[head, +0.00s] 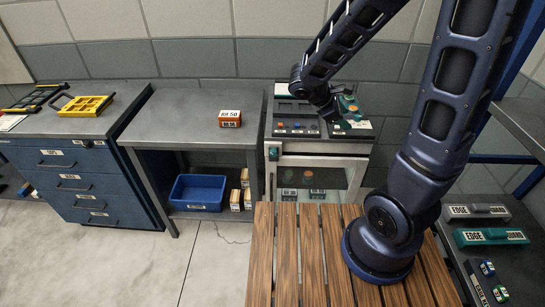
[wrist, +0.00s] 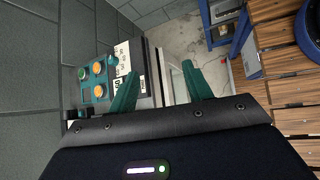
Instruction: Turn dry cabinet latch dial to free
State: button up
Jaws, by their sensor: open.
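The dry cabinet (head: 320,161) is a pale, low cabinet with a glass door, standing against the back wall. A small teal fitting with a pale round face (head: 273,153), seemingly the latch dial, sits at the upper left of its front. The dial's setting is too small to read. My gripper (head: 334,117) is above the cabinet's top, to the right of this fitting and apart from it. In the wrist view its two teal fingers (wrist: 160,70) are spread with nothing between them. I cannot make out the dial for certain in that view.
Teal blocks with orange round parts (wrist: 97,68) lie left of the fingers in the wrist view. A grey workbench (head: 185,115) with an orange box (head: 230,118) stands left of the cabinet. A slatted wooden surface (head: 287,250) is in front; floor shows at left.

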jog(key=w+a+f+n+t+h, duration=0.1)
jog(key=w+a+f+n+t, duration=0.1)
jog(key=a+f+n+t, duration=0.4)
jog(key=n+t+y, duration=0.5)
jog(key=n+y, duration=0.2)
jog(key=n, duration=1)
send_near(273, 154)
jog(key=x, duration=0.8)
jog(key=shift+w+d+f, duration=0.15)
jog(key=shift+w, duration=0.1)
jog(key=c, duration=1)
